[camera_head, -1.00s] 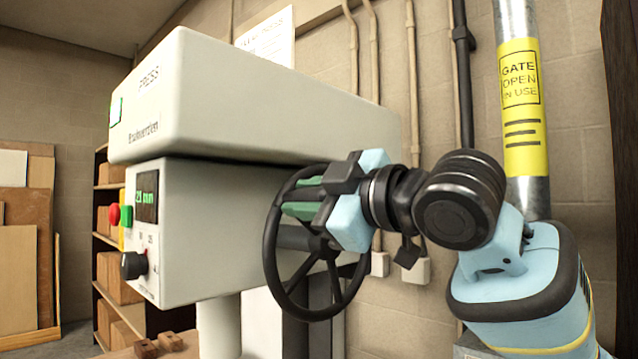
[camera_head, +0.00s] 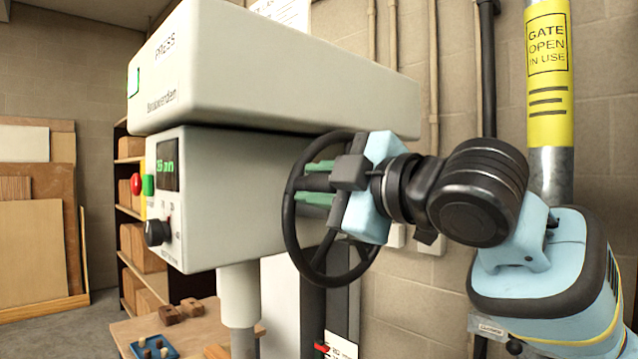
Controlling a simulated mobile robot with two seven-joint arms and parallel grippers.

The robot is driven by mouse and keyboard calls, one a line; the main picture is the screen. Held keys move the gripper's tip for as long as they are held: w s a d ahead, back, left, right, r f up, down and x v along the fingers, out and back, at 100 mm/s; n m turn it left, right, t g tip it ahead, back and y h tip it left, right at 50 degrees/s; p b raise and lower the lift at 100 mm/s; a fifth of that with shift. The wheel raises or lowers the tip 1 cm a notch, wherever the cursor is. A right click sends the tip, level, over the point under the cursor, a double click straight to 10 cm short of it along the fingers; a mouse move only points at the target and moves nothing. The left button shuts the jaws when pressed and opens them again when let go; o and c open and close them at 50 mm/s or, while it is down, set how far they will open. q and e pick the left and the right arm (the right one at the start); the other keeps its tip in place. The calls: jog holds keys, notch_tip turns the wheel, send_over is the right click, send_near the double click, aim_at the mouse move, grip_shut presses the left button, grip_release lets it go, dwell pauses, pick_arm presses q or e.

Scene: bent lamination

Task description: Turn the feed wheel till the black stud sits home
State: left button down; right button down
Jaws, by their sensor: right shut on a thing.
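The feed wheel (camera_head: 292,238) is a black spoked handwheel on the right side of the white press (camera_head: 250,185). My right gripper (camera_head: 318,182), with green finger pads, is shut on the wheel at its upper part; its body hides some of the rim and spokes. The press readout (camera_head: 167,166) glows green and seems to read about 35 mm, though the digits are blurred. A pale quill (camera_head: 238,295) comes down below the press head. I cannot make out the black stud. My left gripper is out of view.
A wooden bench (camera_head: 125,328) stands below the press, with a blue tray (camera_head: 150,348) of small pegs and several brown wooden blocks (camera_head: 180,311). A metal post with a yellow gate label (camera_head: 547,80) stands at the right. Shelves and boards fill the left.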

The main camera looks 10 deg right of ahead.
jog(key=c, duration=1.2)
grip_release()
jog(key=shift+f, duration=0.1)
jog(key=shift+o, duration=0.2)
jog(key=v, duration=0.7)
jog(key=shift+s+d, duration=0.25)
jog(key=shift+s, duration=0.05)
